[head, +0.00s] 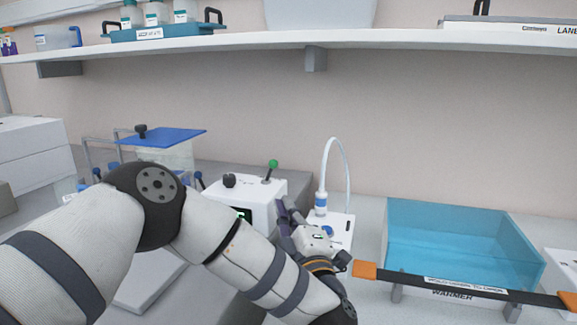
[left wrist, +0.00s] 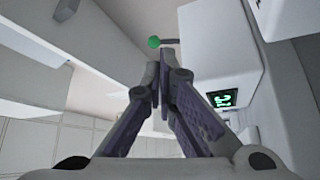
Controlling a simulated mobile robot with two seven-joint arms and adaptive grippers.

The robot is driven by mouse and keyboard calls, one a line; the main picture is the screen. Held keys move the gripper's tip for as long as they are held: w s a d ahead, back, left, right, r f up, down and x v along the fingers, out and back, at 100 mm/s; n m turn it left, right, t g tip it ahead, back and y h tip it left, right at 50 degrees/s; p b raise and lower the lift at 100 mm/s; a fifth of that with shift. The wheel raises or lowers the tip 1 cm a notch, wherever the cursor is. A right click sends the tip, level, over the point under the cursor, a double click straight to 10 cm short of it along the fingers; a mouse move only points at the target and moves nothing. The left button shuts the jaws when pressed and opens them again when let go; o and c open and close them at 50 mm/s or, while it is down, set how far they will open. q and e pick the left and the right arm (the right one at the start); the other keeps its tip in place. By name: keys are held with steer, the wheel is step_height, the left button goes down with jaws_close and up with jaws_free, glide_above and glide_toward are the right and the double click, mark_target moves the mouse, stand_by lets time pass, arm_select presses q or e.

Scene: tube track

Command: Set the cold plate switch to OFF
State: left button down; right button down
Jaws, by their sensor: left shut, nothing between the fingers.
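A white box unit (head: 259,190) with a green-lit display (head: 243,213) stands on the bench in the middle of the head view. On its top are a black knob (head: 229,181) and a lever switch with a green ball tip (head: 272,164), which leans up and slightly right. I cannot read a label on it. My left gripper (head: 284,211) is shut and empty, just in front of the unit's right side, below the lever. In the left wrist view, the closed fingertips (left wrist: 160,76) point toward the green ball (left wrist: 154,42), with a gap between. The display (left wrist: 222,98) shows right of the fingers.
A tube stand with a looped white hose (head: 335,150) stands just right of the unit. Further right is a clear blue bin (head: 460,245) behind a dark bar marked WARMER (head: 450,289). A blue-lidded container (head: 165,137) stands left. A shelf (head: 300,38) runs above.

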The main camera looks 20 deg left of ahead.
mark_target(273, 168)
arm_select(q)
steer(key=shift+s+r, duration=0.15)
steer(key=shift+r, duration=0.05)
arm_select(e)
steer(key=shift+s, duration=0.15)
arm_select(q)
steer(key=shift+s, duration=0.1)
arm_select(e)
steer(key=shift+s, duration=0.15)
arm_select(q)
steer(key=x, duration=1)
arm_select(e)
steer(key=shift+s+f, duration=0.2)
steer(key=shift+f, duration=0.15)
